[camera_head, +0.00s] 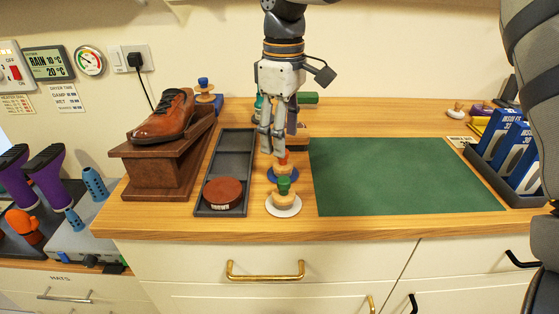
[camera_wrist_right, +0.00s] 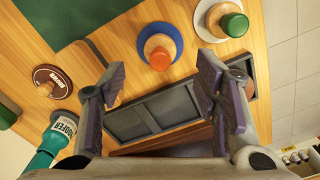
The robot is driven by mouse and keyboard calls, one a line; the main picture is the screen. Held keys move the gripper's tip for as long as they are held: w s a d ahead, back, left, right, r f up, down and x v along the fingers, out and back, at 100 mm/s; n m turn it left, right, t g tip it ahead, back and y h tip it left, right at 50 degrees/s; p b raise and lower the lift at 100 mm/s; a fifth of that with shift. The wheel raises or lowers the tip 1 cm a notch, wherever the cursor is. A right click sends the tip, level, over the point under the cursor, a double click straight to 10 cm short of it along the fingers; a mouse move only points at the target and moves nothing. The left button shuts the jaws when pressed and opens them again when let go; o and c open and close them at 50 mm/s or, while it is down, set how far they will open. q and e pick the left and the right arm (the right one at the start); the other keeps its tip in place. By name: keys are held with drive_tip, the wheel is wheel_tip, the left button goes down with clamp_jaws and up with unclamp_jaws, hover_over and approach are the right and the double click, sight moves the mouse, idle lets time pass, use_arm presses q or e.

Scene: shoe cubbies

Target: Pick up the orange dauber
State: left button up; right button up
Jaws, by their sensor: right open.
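The orange dauber (camera_head: 283,161) has an orange top on a wooden body. My right gripper (camera_head: 272,150) points down just above and behind the dauber. In the wrist view its fingers (camera_wrist_right: 163,75) are spread wide with nothing between them. My left gripper is not in view.
A green-topped dauber (camera_head: 284,185) on a white disc stands just in front. A dark tray (camera_head: 233,150) holding a round brown tin (camera_head: 222,192) lies to the left. A green mat (camera_head: 400,175) to the right is bare. A teal bottle (camera_wrist_right: 45,150) stands near the gripper.

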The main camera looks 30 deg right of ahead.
sight(283, 161)
wheel_tip(283, 161, down, 7)
drive_tip(key=shift+r, duration=0.15)
drive_tip(key=c, duration=1.1)
